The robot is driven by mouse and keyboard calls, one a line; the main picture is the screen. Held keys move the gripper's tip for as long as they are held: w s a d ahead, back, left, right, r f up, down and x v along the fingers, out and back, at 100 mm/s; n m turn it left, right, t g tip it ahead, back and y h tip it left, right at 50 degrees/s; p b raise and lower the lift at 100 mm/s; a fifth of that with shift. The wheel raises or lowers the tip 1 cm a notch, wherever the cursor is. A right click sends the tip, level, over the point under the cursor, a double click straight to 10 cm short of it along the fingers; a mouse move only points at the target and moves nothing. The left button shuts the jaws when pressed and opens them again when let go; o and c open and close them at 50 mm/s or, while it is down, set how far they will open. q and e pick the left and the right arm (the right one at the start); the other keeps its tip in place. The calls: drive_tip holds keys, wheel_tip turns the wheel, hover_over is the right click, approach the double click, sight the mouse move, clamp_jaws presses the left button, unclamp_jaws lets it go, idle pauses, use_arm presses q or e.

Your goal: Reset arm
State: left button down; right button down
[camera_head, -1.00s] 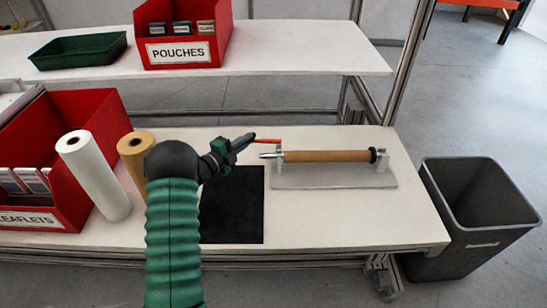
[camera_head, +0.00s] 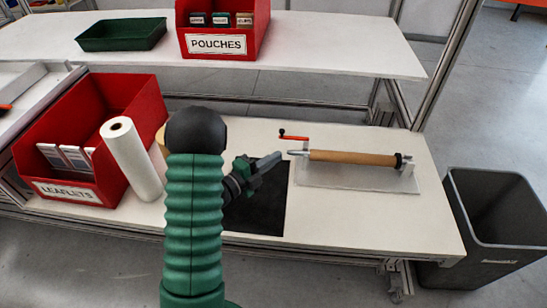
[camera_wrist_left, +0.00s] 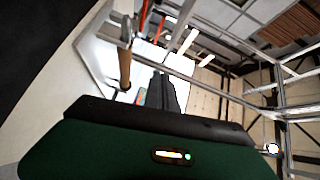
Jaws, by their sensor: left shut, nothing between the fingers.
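My left arm (camera_head: 193,215), with a green ribbed sleeve and black joint, comes up from below in the head view. My left gripper (camera_head: 276,159) is shut and empty. It appears over the far right part of the black mat (camera_head: 258,215), with its tip just left of the winder's near end in the picture. The left wrist view shows its dark fingers (camera_wrist_left: 163,92) together. My right gripper is not in view.
A winder with a brown roll (camera_head: 350,158) and red crank (camera_head: 294,138) stands on the right of the table (camera_head: 380,225). A white roll (camera_head: 132,160) and red leaflets bin (camera_head: 140,100) are left. A grey waste bin (camera_head: 490,215) stands right.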

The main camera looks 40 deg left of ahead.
use_arm(q)
drive_tip(key=shift+s+d, duration=0.25)
idle(0.3)
drive_tip(key=d+f+n+g+y, duration=0.3)
drive_tip(key=d+f+n+g, duration=0.2)
drive_tip(key=d+n+g, duration=0.4)
drive_tip(key=s+d+n+g+h+p, duration=0.1)
drive_tip(key=s+d+n+g+p, duration=0.1)
drive_tip(key=s+d+n+g, duration=0.8)
drive_tip(key=s+d+r+m+t+p, duration=0.1)
drive_tip(key=r+t+p, duration=0.1)
drive_tip(key=r+p, duration=1)
drive_tip(key=s+d+r+t+p, duration=0.1)
drive_tip(key=s+r+t+p, duration=0.1)
drive_tip(key=r+p, duration=1)
drive_tip(key=shift+s+r+m, duration=0.2)
drive_tip(key=shift+s+m, duration=0.05)
drive_tip(key=shift+m, duration=0.15)
